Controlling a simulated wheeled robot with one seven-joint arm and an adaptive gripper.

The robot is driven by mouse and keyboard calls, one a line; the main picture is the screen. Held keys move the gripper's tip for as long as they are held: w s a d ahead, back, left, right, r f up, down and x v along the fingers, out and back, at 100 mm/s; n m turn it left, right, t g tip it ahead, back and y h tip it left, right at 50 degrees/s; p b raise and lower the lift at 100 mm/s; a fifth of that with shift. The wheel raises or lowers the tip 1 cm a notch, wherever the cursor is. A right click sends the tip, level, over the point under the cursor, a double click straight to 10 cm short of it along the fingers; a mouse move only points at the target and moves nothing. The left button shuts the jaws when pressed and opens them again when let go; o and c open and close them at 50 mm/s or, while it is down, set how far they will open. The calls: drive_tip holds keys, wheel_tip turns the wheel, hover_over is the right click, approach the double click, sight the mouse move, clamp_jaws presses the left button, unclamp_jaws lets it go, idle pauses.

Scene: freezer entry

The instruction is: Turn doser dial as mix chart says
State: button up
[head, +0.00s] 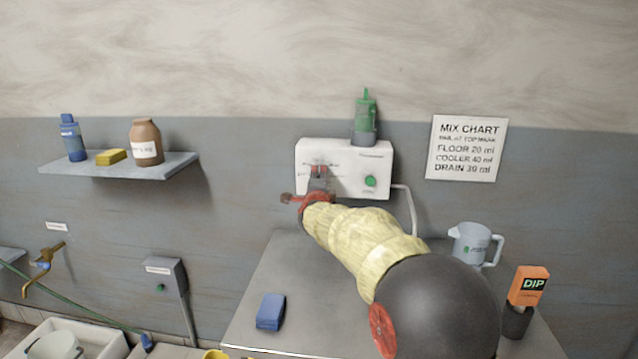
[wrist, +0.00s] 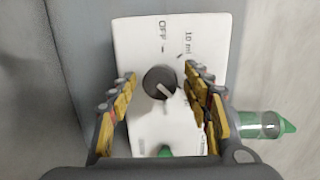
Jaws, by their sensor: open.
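The white doser box (head: 345,155) is on the wall, with a green bottle (head: 365,115) on top and a green button (head: 370,181). Its dark round dial (wrist: 158,80) shows in the wrist view. A pale pointer line on it slants toward the lower right of that view. "OFF" and "10 ml" are readable on the face; other marks are hidden by a finger. My gripper (wrist: 160,77) is open, its fingers on either side of the dial with gaps. In the head view my gripper (head: 318,180) covers the dial. The mix chart (head: 467,148) reads floor 20 ml, cooler 40 ml, drain apparently 30 ml.
A shelf (head: 120,166) with bottles is at left. A pale hose (head: 411,208) runs down from the box.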

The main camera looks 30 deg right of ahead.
drive_tip(key=v, duration=1.1)
drive_tip(key=shift+s+a, duration=0.15)
drive_tip(key=shift+s, duration=0.05)
